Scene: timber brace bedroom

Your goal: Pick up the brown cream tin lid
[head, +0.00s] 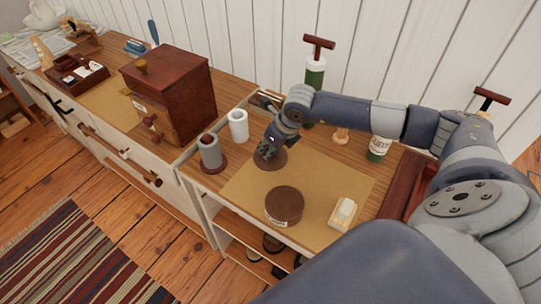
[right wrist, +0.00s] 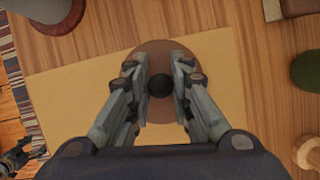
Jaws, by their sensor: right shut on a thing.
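The brown cream tin lid is a round brown disc (head: 275,164) near the back of the tan mat (head: 320,165). It also shows in the right wrist view (right wrist: 156,53), with a round black knob (right wrist: 159,84) at its middle. My right gripper (head: 267,154) is directly over the lid, its fingers (right wrist: 159,88) shut on the knob. I cannot tell whether the lid is touching the mat. A round brown tin (head: 284,204) with a pale label stands apart at the mat's front. What looks like my left gripper (right wrist: 16,160) shows small and dark at the wrist view's lower left edge.
A grey cylinder on a brown base (head: 210,153) and a white cylinder (head: 238,125) stand left of the lid. A soap-like block on a dish (head: 345,213) is at right. A green-bottomed bottle (head: 378,150) and wooden knob (head: 341,135) stand behind. The mat's middle is clear.

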